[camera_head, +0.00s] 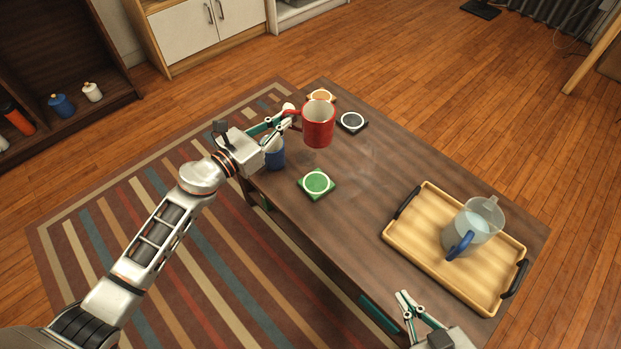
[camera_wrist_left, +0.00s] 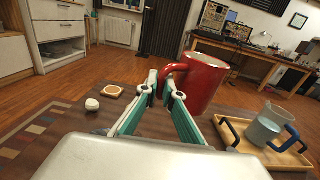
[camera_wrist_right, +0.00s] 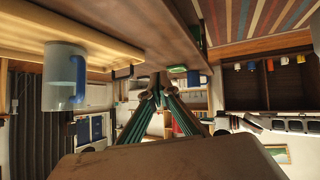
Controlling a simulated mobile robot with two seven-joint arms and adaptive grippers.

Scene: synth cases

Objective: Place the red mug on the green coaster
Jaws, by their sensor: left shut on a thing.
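The red mug (camera_head: 319,125) is held in the air above the table, roughly upright, and also shows in the left wrist view (camera_wrist_left: 205,82). My left gripper (camera_head: 291,114) is shut on its handle, from the left side. The green coaster (camera_head: 316,184), with a pale ring, lies bare on the table, nearer the front edge than the mug appears in the head view. My right gripper (camera_head: 404,293) is by the table's front edge, away from the mug; its fingertips meet in the right wrist view (camera_wrist_right: 158,80), with nothing seen between them.
A blue cup (camera_head: 275,157) stands below my left gripper, left of the green coaster. An orange coaster (camera_head: 321,96) and a dark coaster (camera_head: 352,122) lie farther back. A wooden tray (camera_head: 419,205) with a water pitcher (camera_head: 474,226) is at the right. The table's middle is clear.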

